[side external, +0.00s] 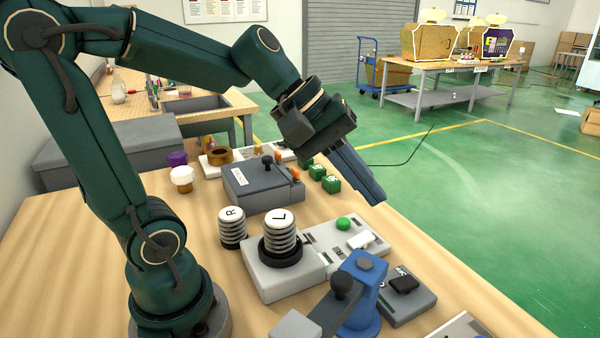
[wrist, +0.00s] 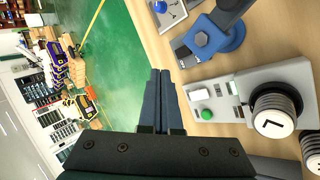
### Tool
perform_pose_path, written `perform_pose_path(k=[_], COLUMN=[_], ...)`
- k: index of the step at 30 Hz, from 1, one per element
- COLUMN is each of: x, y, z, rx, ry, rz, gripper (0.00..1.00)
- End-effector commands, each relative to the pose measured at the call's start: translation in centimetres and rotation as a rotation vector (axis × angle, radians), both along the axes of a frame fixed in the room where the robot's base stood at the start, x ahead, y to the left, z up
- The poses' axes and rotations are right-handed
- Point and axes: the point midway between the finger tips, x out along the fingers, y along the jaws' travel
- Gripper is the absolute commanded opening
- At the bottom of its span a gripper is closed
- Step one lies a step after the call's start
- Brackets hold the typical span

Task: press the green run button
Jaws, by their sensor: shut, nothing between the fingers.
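The green run button (side external: 343,224) is a round cap on a light grey control box (side external: 318,238) on the wooden table. It also shows in the wrist view (wrist: 206,114), to the right of my fingertips. My gripper (side external: 378,198) is shut and empty, its dark fingers pointing down and to the right. In the side view its tips appear above and a little right of the button, apart from it.
A spring-mounted cap marked L (side external: 280,228) and one marked R (side external: 232,222) stand left of the button. A blue clamp-like fixture (side external: 362,290) and a grey switch box (side external: 408,295) stand in front. Small green blocks (side external: 331,184) and a dark grey box (side external: 262,188) lie behind.

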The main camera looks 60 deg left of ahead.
Motion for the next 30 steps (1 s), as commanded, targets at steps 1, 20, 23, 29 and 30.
perform_pose_path(k=[1,20,23,29,30], x=[1.4,7.4,7.3,7.3,7.3], y=[1.2,15.8,16.1,16.0,16.0], z=[-0.2,-6.3,-6.4,-6.4,-6.4], rx=[-0.070,-0.532,-0.533,-0.532,-0.531], ry=[0.027,0.196,0.195,0.194,0.194], rz=[0.088,0.768,0.776,0.775,0.774], gripper=[0.00,0.00,0.00,0.00,0.00])
